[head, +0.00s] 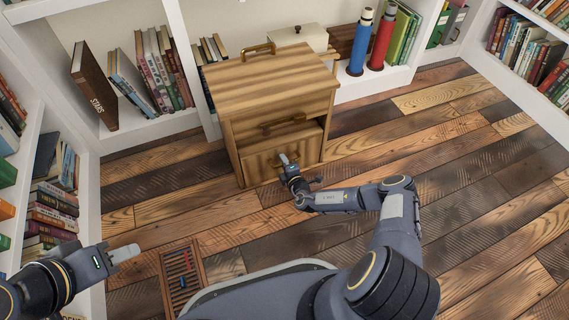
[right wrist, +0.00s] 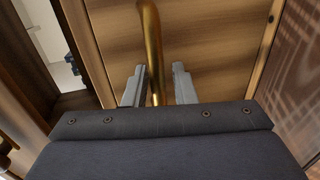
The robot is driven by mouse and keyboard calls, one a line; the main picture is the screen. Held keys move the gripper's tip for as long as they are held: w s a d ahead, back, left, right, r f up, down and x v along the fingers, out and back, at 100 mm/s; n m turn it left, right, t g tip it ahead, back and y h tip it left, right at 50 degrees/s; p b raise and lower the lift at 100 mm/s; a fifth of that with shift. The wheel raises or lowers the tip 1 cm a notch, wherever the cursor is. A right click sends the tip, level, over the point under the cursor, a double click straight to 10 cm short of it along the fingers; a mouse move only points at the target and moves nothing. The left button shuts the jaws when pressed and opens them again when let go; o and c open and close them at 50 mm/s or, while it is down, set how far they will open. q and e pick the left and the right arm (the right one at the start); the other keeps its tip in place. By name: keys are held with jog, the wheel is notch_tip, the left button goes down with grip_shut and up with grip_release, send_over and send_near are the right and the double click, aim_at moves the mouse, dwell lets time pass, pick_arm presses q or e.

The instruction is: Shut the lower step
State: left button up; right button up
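A striped wooden step cabinet (head: 270,82) stands on the floor against the shelves. Its lower step (head: 256,160) stands out at the front, with a dark gap above its front panel. My right gripper (head: 287,161) is at that panel. In the right wrist view, a brass handle (right wrist: 153,50) passes between the fingers of my right gripper (right wrist: 158,88). The fingers are apart, with a gap beside the handle. My left gripper (head: 126,253) is at the lower left, away from the cabinet; its finger gap cannot be made out.
A brass handle (head: 258,49) is on the cabinet top. White bookshelves (head: 160,127) line the back and left. A blue bottle (head: 360,42) and a red bottle (head: 382,40) stand right of the cabinet. A slatted wooden tray (head: 181,278) lies near my base. Plank floor (head: 450,155) is clear at right.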

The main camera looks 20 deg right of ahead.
jog(key=shift+r, duration=0.3)
jog(key=shift+s+r+p, duration=0.1)
jog(key=shift+s+p, duration=0.1)
jog(key=shift+p, duration=0.1)
jog(key=f+p+v, duration=0.1)
jog(key=p+v, duration=0.2)
jog(key=v, duration=0.4)
jog(key=shift+s+r, duration=0.2)
jog(key=shift+d+r, duration=0.1)
